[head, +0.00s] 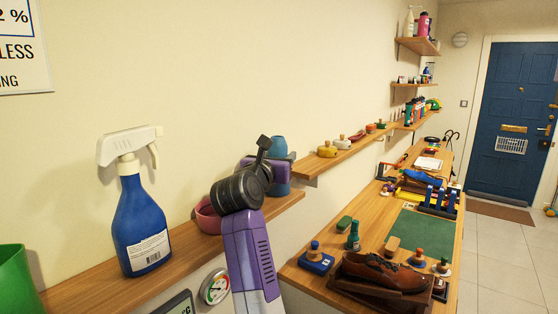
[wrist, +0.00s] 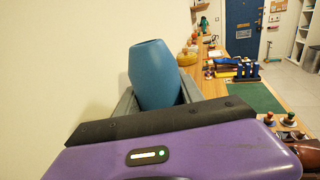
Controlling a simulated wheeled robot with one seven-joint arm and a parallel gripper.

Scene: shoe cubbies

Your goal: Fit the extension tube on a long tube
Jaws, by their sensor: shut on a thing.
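My gripper (wrist: 157,104) is shut on a blue tapered piece (wrist: 153,72), which stands up between the grey fingers in the wrist view. In the head view the top of the blue piece (head: 278,145) shows above my purple hand, near the wall and over the shelf; my arm hides part of the hand and the fingertips. I cannot tell for certain whether this piece is the extension tube. No long tube can be clearly made out.
A blue spray bottle (head: 142,222) stands on the near shelf (head: 110,293), with a pink bowl (head: 207,216) farther along and a green container (head: 14,283) at left. The lower bench holds a brown shoe (head: 384,270), a green mat (head: 420,232) and a rack with blue posts (head: 440,198).

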